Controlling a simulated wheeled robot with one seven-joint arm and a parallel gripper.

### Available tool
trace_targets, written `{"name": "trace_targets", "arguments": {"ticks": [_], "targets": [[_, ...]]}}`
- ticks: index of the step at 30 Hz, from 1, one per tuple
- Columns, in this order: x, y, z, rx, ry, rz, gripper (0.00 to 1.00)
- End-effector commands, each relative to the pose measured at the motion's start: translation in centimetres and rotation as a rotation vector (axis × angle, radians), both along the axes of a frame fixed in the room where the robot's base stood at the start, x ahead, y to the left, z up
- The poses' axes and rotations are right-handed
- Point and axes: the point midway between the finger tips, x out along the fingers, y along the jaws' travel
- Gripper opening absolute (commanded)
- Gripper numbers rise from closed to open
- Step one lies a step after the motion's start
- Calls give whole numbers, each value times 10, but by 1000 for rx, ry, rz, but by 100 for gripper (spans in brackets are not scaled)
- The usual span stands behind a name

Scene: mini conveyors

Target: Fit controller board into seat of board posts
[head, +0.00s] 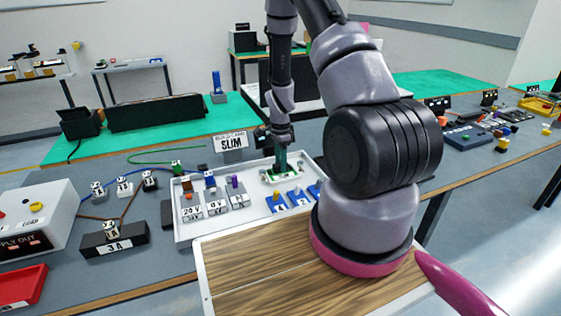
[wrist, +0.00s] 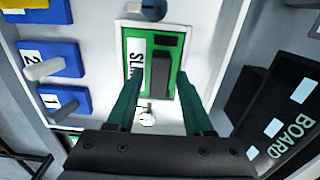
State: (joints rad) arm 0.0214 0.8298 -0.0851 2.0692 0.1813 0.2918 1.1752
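The controller board (wrist: 161,80) is a green plate with a white "SLIM" label, a dark block and a smaller dark part. It lies in the white tray and shows small in the head view (head: 283,174). My gripper (wrist: 159,79) has two green fingers spread apart, with the fingertips over the board's sides and the dark block between them. I see a gap between each fingertip and the block. In the head view my gripper (head: 280,168) points down right at the board. The board posts cannot be clearly made out; a small pale peg (wrist: 148,114) shows beside the board's near edge.
The white tray (head: 185,237) also holds labelled grey blocks (head: 213,205) and blue numbered blocks (head: 276,202). A black "BOARD" sign (wrist: 281,110) stands at right in the wrist view. A "SLIM" sign (head: 231,143) stands behind the tray. A wooden surface (head: 245,265) is in front.

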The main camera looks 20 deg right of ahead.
Motion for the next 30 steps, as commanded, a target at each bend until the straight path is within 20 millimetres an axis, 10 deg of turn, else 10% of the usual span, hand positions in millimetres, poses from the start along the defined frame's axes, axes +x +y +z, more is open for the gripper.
{"name": "trace_targets", "arguments": {"ticks": [13,30], "targets": [[1,0,10,-1,-2,0,59],[0,0,114,0,-2,1,59]]}}
